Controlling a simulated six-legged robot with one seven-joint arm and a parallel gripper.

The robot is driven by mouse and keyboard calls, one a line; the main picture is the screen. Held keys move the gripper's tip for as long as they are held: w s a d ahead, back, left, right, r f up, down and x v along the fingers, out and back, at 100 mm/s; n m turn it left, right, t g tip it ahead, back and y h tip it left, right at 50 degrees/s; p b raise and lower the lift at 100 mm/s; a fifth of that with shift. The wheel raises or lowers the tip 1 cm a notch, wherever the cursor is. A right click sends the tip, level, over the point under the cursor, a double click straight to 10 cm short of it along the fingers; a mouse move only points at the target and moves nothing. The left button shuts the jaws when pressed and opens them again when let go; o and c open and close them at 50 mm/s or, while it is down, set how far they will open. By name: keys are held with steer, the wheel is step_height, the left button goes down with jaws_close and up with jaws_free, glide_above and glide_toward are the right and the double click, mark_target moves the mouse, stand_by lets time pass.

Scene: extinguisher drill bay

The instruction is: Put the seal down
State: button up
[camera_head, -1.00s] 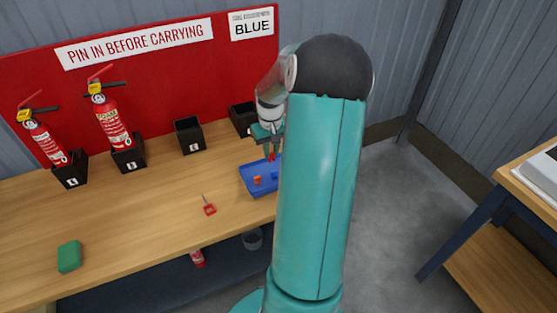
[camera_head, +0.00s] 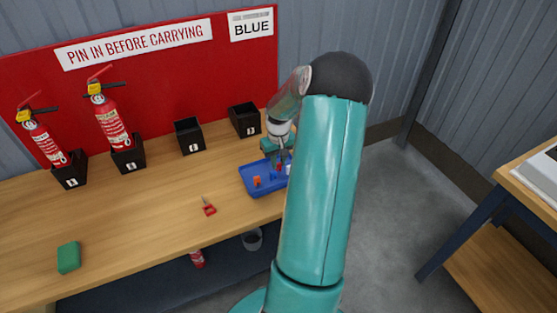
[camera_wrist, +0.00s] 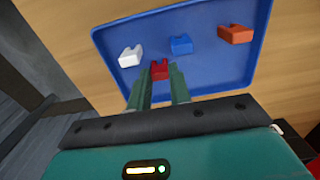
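The red seal (camera_wrist: 160,69) is between the two fingertips of my gripper (camera_wrist: 160,80) in the wrist view, with a finger against each side. In the head view the red seal (camera_head: 279,167) shows below my gripper (camera_head: 280,160), over the blue tray (camera_head: 262,190). Whether it touches the tray floor is hard to tell. A white seal (camera_wrist: 131,55), a blue seal (camera_wrist: 180,44) and an orange seal (camera_wrist: 236,34) lie apart in the tray (camera_wrist: 210,92).
Two fire extinguishers (camera_head: 111,122) (camera_head: 44,140) stand in black holders at the left; two black holders (camera_head: 189,136) (camera_head: 244,119) are empty. A red-tagged pin (camera_head: 209,208) and a green block (camera_head: 69,257) lie on the wooden bench (camera_head: 140,215).

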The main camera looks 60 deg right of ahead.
mark_target(278, 164)
steer(key=o, duration=0.4)
steer(key=shift+c, duration=0.2)
steer(key=shift+r, duration=0.1)
step_height(278, 164, up, 12)
steer(key=shift+a+r, duration=0.15)
